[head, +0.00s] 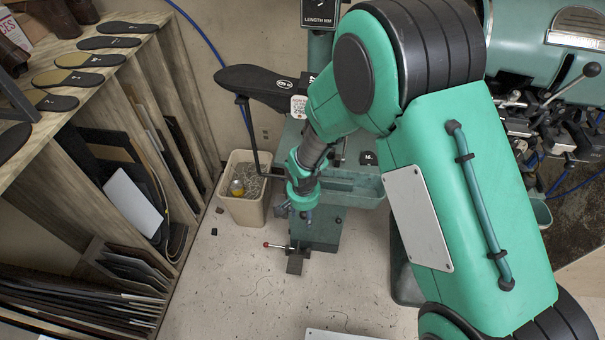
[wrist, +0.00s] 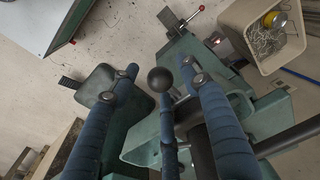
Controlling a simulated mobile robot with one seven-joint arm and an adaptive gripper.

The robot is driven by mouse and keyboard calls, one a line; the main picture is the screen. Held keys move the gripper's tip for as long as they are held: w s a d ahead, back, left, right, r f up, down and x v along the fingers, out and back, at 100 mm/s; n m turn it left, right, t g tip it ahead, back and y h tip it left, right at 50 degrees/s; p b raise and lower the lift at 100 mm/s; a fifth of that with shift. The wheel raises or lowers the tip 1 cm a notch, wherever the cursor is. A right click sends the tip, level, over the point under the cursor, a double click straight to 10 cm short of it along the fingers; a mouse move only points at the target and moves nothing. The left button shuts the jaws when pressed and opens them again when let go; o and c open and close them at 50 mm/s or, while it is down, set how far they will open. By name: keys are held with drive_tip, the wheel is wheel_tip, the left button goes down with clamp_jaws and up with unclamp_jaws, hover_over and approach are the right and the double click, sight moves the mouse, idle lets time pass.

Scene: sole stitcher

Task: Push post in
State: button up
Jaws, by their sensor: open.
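My gripper (wrist: 157,68) is open in the wrist view, with one blue finger on each side. In the head view my gripper (head: 297,210) points down in front of the green stitcher stand (head: 322,232), and my arm hides much of the machine. No rod can be made out between the fingers there.
A beige bin (head: 242,208) with scraps stands left of the stand; it also shows in the wrist view (wrist: 238,20). A red-tipped lever (head: 277,246) sticks out low on the stand. A sole rack (head: 120,160) fills the left. The floor (head: 265,300) in front is mostly clear.

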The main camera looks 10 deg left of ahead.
clamp_jaws()
drive_tip(key=shift+w, duration=0.2)
drive_tip(key=shift+w+a+r, duration=0.1)
drive_tip(key=shift+w, duration=8.35)
drive_tip(key=shift+o, duration=0.8)
unclamp_jaws()
